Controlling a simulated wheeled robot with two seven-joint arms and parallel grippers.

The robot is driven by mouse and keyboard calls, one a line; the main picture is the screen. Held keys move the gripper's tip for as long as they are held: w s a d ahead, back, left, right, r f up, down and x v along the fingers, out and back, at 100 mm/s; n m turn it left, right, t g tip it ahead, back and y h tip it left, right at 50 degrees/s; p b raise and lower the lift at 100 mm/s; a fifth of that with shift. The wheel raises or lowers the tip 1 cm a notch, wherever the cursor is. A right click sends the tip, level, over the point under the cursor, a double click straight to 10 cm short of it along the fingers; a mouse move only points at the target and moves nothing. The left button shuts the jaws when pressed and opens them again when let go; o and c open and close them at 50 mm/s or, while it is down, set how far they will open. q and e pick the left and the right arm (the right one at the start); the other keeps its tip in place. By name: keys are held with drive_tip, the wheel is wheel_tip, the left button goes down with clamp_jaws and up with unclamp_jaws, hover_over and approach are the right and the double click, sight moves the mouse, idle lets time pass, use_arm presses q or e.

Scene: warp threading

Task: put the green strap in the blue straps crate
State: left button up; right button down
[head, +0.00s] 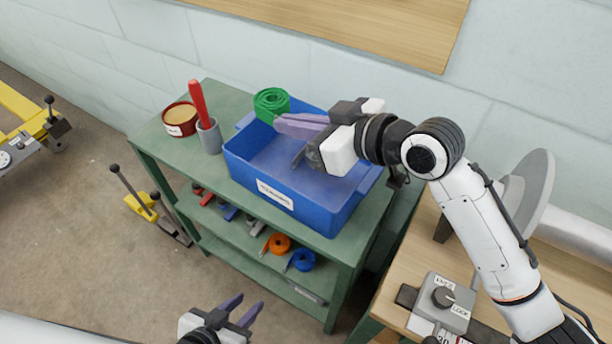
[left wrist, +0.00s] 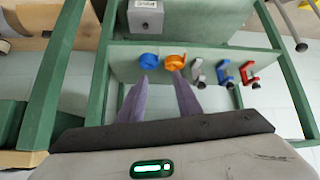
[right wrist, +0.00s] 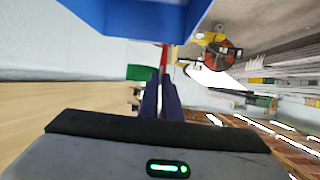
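The green strap (head: 271,103) is a rolled coil at the fingertips of my right gripper (head: 284,124), over the far left corner of the blue crate (head: 330,210). In the right wrist view the strap (right wrist: 140,72) shows beside the nearly closed fingertips (right wrist: 160,78). The fingers look shut on its edge or tail; the exact contact is hidden. The crate has a white label, too small to read, and its visible inside looks empty. My left gripper (head: 247,312) is open and empty, low in front of the shelf.
The crate stands on a green shelf unit (head: 160,150) beside a grey cup (head: 209,136) with a red-handled tool and a red round tin (head: 180,119). An orange strap (head: 277,244), a blue strap (head: 303,260) and clamps lie on the lower shelf. A wooden bench is at right.

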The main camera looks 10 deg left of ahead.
drive_tip(key=shift+n+g+y, duration=0.3)
drive_tip(key=shift+g, duration=0.1)
drive_tip(key=shift+s+a+f, duration=0.1)
drive_tip(key=shift+a+f, duration=0.25)
drive_tip(key=shift+f, duration=1.6)
drive_tip(key=shift+s+a+f, duration=0.1)
drive_tip(key=shift+a+f, duration=0.2)
drive_tip(key=shift+f, duration=1.6)
drive_tip(key=shift+a+f, duration=0.35)
drive_tip(key=shift+f, duration=1.6)
use_arm(q)
drive_tip(key=shift+w+f, duration=0.1)
drive_tip(key=shift+w, duration=0.25)
drive_tip(key=shift+f+b, duration=0.1)
drive_tip(key=shift+b, duration=0.2)
